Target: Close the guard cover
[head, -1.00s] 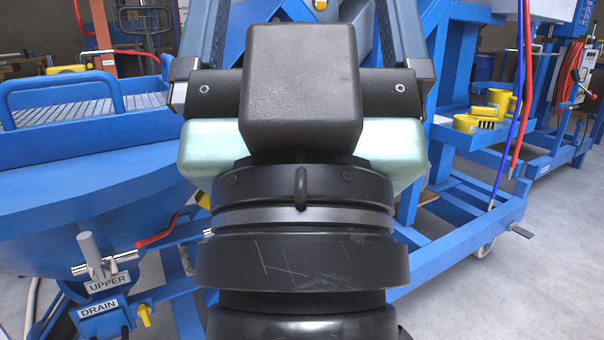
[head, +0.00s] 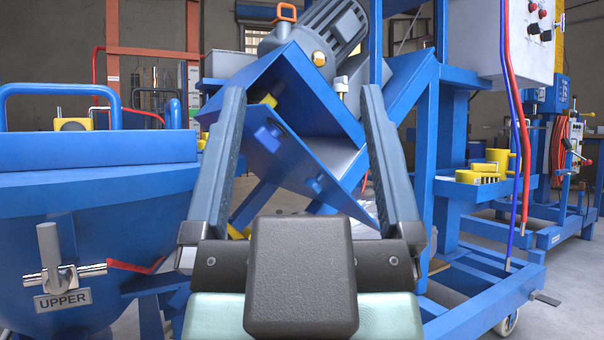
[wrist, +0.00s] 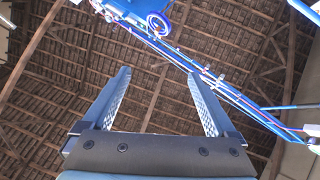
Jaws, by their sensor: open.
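My gripper (head: 304,90) is open and empty, its two grey fingers pointing up and away in the head view. It also shows open in the wrist view (wrist: 159,72), against the roof. Beyond and between the fingers, a tilted blue panel (head: 292,170) with small blue knobs slopes down to the right under the blue mixer frame. The fingers hide parts of it, and I cannot tell whether it is the guard cover. No contact with the panel is visible. A grey motor (head: 325,30) sits above it.
A blue vat (head: 90,230) with tube handles and an UPPER valve (head: 55,265) stands at left. At right are a blue upright (head: 425,160), yellow parts on a shelf (head: 485,172), and red and blue hoses. Grey floor is free at far right.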

